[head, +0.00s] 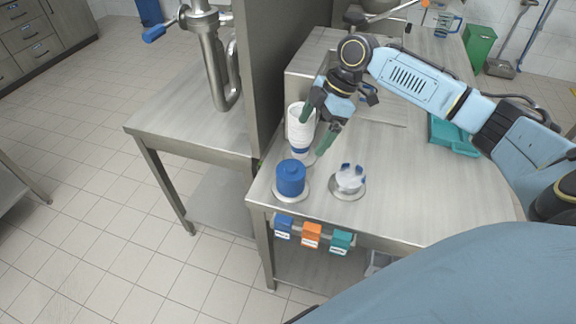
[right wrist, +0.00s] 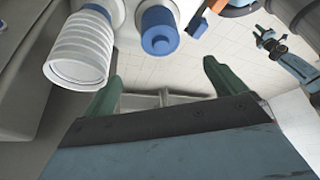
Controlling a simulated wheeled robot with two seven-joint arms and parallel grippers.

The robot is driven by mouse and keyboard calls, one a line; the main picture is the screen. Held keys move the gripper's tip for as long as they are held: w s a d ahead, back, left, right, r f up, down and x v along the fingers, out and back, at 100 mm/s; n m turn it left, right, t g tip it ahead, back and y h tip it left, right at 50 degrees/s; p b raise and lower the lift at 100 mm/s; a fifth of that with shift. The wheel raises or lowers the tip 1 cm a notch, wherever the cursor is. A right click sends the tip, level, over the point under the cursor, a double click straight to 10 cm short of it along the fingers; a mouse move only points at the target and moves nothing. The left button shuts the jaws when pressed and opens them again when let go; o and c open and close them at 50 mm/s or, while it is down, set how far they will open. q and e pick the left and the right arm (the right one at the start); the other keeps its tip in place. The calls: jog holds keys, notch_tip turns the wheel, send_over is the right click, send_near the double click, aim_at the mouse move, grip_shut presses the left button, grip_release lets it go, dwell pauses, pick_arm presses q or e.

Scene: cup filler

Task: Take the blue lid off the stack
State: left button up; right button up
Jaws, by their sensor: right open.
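The blue lid stack (head: 291,178) stands upright on a round metal disc near the table's front left corner, with a small knob on top. It also shows in the right wrist view (right wrist: 158,28), beyond my fingers. My right gripper (head: 313,134) is open and empty, with green fingers, behind and above the stack and apart from it. The fingers show in the right wrist view (right wrist: 160,85) with nothing between them. A small part of my left arm and gripper (right wrist: 270,42) shows at upper right of that view, too small to judge its jaws.
A stack of white cups (head: 298,128) stands close behind the lids, beside my right fingers. A dark upright panel (head: 280,60) borders the left. Blue, orange and teal holders line the front edge.

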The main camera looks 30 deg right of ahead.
aim_at(293, 166)
jog(key=x, duration=1.1)
jog(key=shift+s, duration=0.15)
jog(key=c, duration=1.1)
